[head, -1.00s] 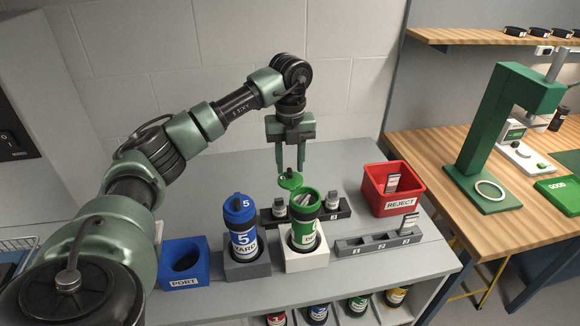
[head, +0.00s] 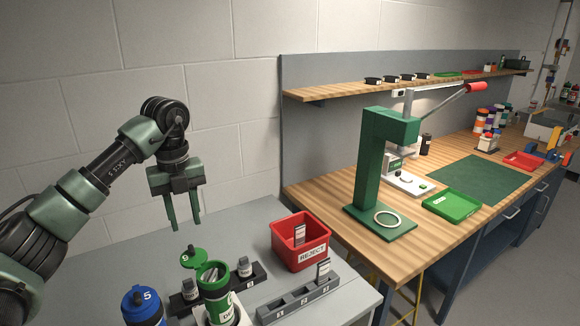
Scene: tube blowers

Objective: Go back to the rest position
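My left gripper (head: 183,222) hangs in the air at the left of the head view, above the back of the grey table (head: 240,219). Its two green fingers point down and stand apart with nothing between them. Below it, a green canister (head: 213,292) stands with its lid (head: 194,257) tipped open and items showing inside. A blue canister (head: 142,307) numbered 5 stands to its left, cut by the bottom edge. My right gripper is not in view.
A red REJECT bin (head: 300,243) holds a small labelled piece. A grey slotted rack (head: 298,300) and a dark rack (head: 247,278) sit near it. To the right, a wooden bench (head: 340,190) carries a green press (head: 378,165), a green tray (head: 452,205) and a green mat (head: 475,180).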

